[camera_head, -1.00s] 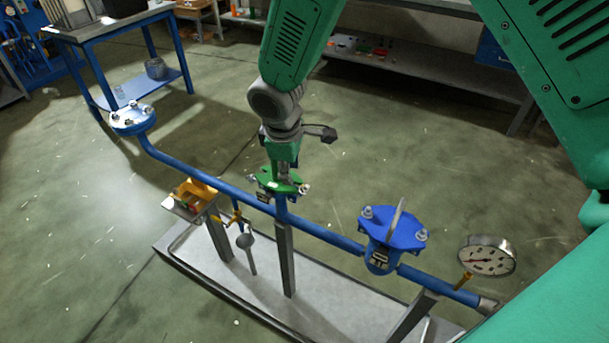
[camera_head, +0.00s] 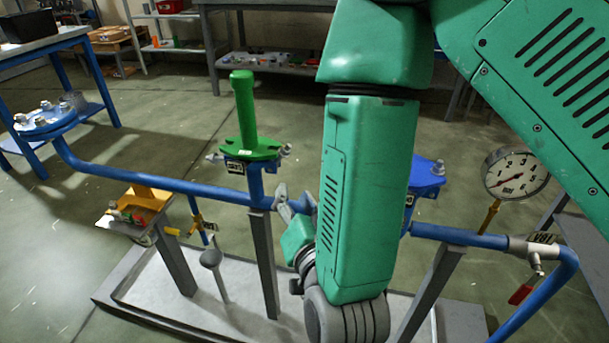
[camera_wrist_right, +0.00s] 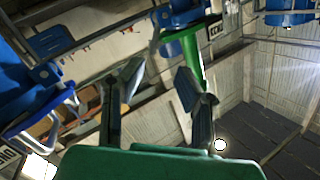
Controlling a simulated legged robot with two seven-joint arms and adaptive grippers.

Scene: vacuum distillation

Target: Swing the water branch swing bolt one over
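A green flanged cap (camera_head: 252,149) with a tall upright green handle (camera_head: 244,105) sits on a blue branch of the pipe. A small metal swing bolt (camera_head: 214,158) shows at its left edge and another (camera_head: 286,150) at its right edge; their exact tilt is too small to tell. I cannot read the branch label. My right gripper (camera_head: 296,203) is low, right of this cap and close to the pipe, apart from the bolts. Its fingers are spread and empty in the right wrist view (camera_wrist_right: 160,85). My left gripper is out of view.
The blue pipe (camera_head: 150,181) crosses over a grey base tray. My right arm partly hides a blue flanged cap (camera_head: 427,172). A pressure gauge (camera_head: 515,173) and a red-handled valve (camera_head: 521,293) stand right. A yellow fixture (camera_head: 147,203) is left. Open floor lies behind.

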